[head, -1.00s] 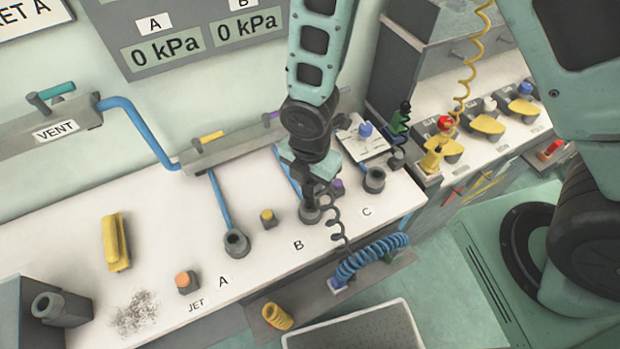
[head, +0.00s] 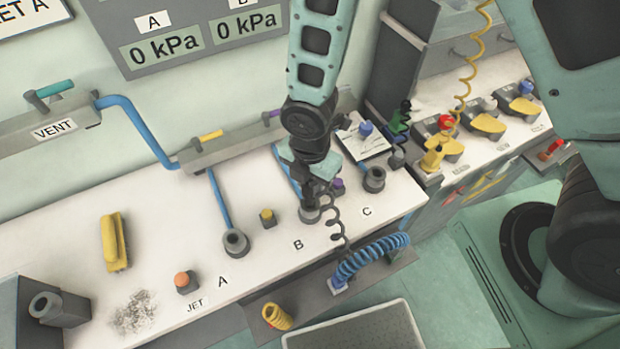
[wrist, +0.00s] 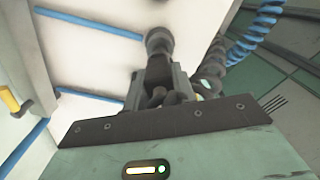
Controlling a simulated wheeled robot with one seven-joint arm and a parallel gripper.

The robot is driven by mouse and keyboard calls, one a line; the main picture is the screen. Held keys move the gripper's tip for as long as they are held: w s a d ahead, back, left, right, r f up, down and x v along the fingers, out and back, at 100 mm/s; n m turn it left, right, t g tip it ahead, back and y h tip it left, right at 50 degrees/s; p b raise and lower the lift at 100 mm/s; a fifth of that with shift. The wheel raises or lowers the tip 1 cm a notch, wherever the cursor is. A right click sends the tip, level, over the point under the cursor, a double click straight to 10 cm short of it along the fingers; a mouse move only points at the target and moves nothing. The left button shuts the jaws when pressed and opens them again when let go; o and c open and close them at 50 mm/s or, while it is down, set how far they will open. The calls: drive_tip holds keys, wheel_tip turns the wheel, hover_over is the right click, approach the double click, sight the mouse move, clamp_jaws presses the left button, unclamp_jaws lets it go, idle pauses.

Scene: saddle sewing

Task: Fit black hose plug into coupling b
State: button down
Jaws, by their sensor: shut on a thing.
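My gripper (head: 318,194) is shut on the black hose plug, just above coupling B (head: 308,215) on the white bench. A black coiled hose (head: 335,222) trails from the plug toward the bench's front edge. In the wrist view my gripper (wrist: 157,86) points at the bench, with the dark plug (wrist: 158,98) between its fingers. The gripper hides most of the plug and part of coupling B in the head view. I cannot tell whether the plug is seated in the coupling.
Coupling C (head: 375,180) stands to the right and coupling A (head: 236,242) to the left. A yellow-topped block (head: 267,217) is near B. A purple-topped part (head: 337,187) is close to my gripper's right. A blue coiled hose (head: 368,256) lies at the front edge.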

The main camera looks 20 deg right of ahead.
drive_tip(key=shift+f+b, duration=1.6)
drive_tip(key=shift+f, duration=0.4)
drive_tip(key=c, duration=1.1)
unclamp_jaws()
wheel_tip(320, 180, up, 18)
drive_tip(key=shift+f, duration=0.25)
drive_tip(key=shift+b, duration=0.3)
drive_tip(key=s+d+m+b, duration=0.1)
drive_tip(key=s+m+b, duration=0.1)
drive_tip(key=s+m, duration=0.2)
drive_tip(key=s+d+m+b, duration=0.1)
drive_tip(key=s+m, duration=0.3)
drive_tip(key=m, duration=0.4)
drive_tip(key=s+d+m+b, duration=0.2)
drive_tip(key=s+m, duration=0.2)
drive_tip(key=m, duration=0.2)
drive_tip(key=shift+f+m+y+b, duration=0.25)
drive_tip(key=shift+m+y+b, duration=0.05)
drive_tip(key=shift+b, duration=0.05)
